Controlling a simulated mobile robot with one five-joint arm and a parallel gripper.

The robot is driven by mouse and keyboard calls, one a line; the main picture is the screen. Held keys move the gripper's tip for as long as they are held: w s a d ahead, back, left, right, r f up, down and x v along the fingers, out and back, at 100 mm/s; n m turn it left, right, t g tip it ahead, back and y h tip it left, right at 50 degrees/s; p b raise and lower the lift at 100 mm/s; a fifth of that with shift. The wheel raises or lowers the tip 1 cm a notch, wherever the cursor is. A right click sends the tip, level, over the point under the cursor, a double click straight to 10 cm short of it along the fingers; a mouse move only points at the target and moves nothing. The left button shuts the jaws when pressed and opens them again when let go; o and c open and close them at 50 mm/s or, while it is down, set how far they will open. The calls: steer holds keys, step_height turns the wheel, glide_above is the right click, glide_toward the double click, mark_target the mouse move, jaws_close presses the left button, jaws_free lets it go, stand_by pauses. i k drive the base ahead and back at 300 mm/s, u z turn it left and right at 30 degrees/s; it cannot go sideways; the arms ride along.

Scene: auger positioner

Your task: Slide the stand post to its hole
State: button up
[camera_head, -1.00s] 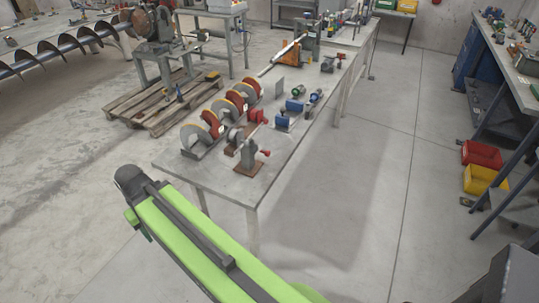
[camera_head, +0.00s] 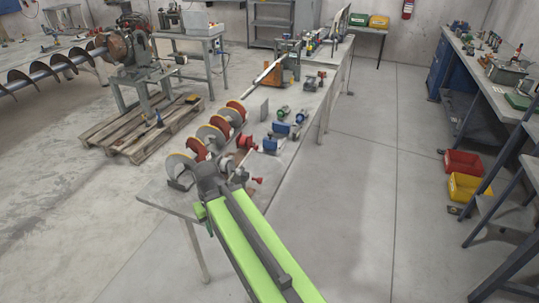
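The stand on the near end of the grey workbench (camera_head: 160,198) is mostly hidden behind my green arm. A red knob (camera_head: 257,180) and a pale slanted rod (camera_head: 241,164) show just right of the arm's dark end joint. I cannot tell the stand post or its hole apart here. The dark joint overlaps the stand area in the picture; whether anything touches is unclear. My gripper's fingers do not show.
Auger pieces with red and grey flights (camera_head: 213,135) stand along the bench's left side. Blue clamps (camera_head: 281,129) sit to the right. A wooden pallet (camera_head: 120,135) lies left of the bench. Red (camera_head: 463,162) and yellow (camera_head: 468,186) bins are at right; the floor between is clear.

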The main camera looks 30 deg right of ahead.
mark_target(241, 156)
steer(key=z, duration=1.05)
steer(key=k, duration=0.1)
steer(key=z, duration=2.3)
steer(key=k, duration=2.4)
steer(key=u, duration=1.6)
steer(key=i, duration=1)
